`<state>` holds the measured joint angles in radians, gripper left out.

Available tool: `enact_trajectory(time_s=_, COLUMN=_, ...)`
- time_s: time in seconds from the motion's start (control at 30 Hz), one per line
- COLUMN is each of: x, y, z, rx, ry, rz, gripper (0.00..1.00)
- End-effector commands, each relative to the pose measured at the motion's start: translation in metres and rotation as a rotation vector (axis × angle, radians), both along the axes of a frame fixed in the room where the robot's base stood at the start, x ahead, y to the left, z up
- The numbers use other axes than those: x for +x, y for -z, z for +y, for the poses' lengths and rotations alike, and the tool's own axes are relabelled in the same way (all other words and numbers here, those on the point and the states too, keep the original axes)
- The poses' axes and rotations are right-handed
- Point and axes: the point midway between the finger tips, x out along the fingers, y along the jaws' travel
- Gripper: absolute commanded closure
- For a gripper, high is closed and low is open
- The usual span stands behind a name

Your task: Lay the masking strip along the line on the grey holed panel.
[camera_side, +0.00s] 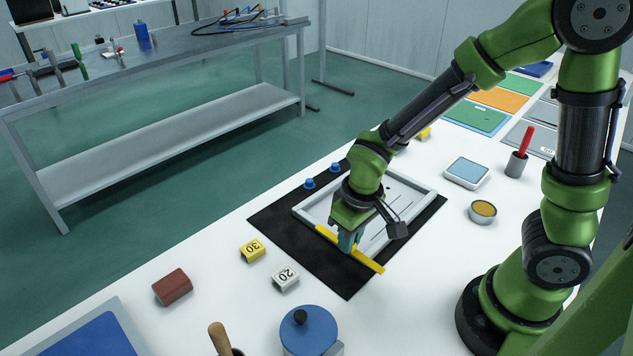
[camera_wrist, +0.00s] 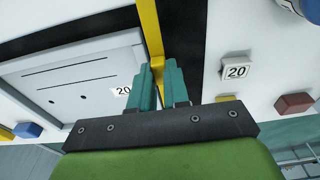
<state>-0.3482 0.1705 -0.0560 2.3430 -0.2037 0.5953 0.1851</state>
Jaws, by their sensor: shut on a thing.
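The yellow masking strip (camera_side: 371,263) is a long narrow bar; it also shows in the wrist view (camera_wrist: 149,30). My gripper (camera_side: 348,243) is shut on it, with teal fingers on either side of it in the wrist view (camera_wrist: 161,85). The strip runs along the near edge of the grey panel (camera_side: 402,197). I cannot tell whether it touches the panel or hangs just above. My gripper hides part of the panel and strip in the side view.
The panel lies on a black mat (camera_side: 305,255). A yellow block (camera_side: 252,250), white "20" block (camera_side: 285,278) and red-brown block (camera_side: 172,286) stand to the left. A blue-lidded pot (camera_side: 308,332) is in front. Two blue knobs (camera_side: 309,184) (camera_side: 335,168) sit by the panel's far side.

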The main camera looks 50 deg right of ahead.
Motion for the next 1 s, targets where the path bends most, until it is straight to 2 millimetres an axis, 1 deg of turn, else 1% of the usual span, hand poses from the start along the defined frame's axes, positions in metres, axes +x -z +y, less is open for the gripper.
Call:
enact_trajectory(time_s=0.03, x=-0.013, y=-0.002, z=-0.003, rx=0.001, ry=-0.001, rz=-0.002, gripper=1.0)
enact_trajectory(time_s=0.1, x=-0.027, y=-0.003, z=-0.007, rx=0.001, ry=-0.001, rz=-0.003, gripper=1.0)
enact_trajectory(time_s=0.2, x=-0.042, y=-0.005, z=-0.011, rx=0.001, ry=-0.002, rz=-0.002, gripper=1.0)
enact_trajectory(time_s=0.3, x=-0.051, y=-0.005, z=-0.015, rx=0.0, ry=0.003, rz=-0.001, gripper=1.0)
enact_trajectory(time_s=0.4, x=-0.053, y=-0.002, z=-0.025, rx=-0.004, ry=0.039, rz=0.01, gripper=1.0)
enact_trajectory(time_s=0.47, x=-0.045, y=-0.002, z=-0.034, rx=-0.006, ry=0.081, rz=0.01, gripper=1.0)
enact_trajectory(time_s=0.57, x=-0.024, y=-0.004, z=-0.055, rx=-0.008, ry=0.241, rz=0.015, gripper=1.0)
enact_trajectory(time_s=0.67, x=0.001, y=-0.009, z=-0.086, rx=-0.009, ry=0.513, rz=0.02, gripper=1.0)
enact_trajectory(time_s=0.7, x=0.011, y=-0.012, z=-0.1, rx=-0.01, ry=0.64, rz=0.02, gripper=1.0)
enact_trajectory(time_s=0.8, x=0.03, y=-0.019, z=-0.133, rx=-0.013, ry=0.951, rz=0.018, gripper=1.0)
enact_trajectory(time_s=0.9, x=0.041, y=-0.027, z=-0.155, rx=-0.012, ry=1.207, rz=0.009, gripper=1.0)
enact_trajectory(time_s=1.0, x=0.048, y=-0.034, z=-0.166, rx=-0.009, ry=1.388, rz=0.0, gripper=1.0)
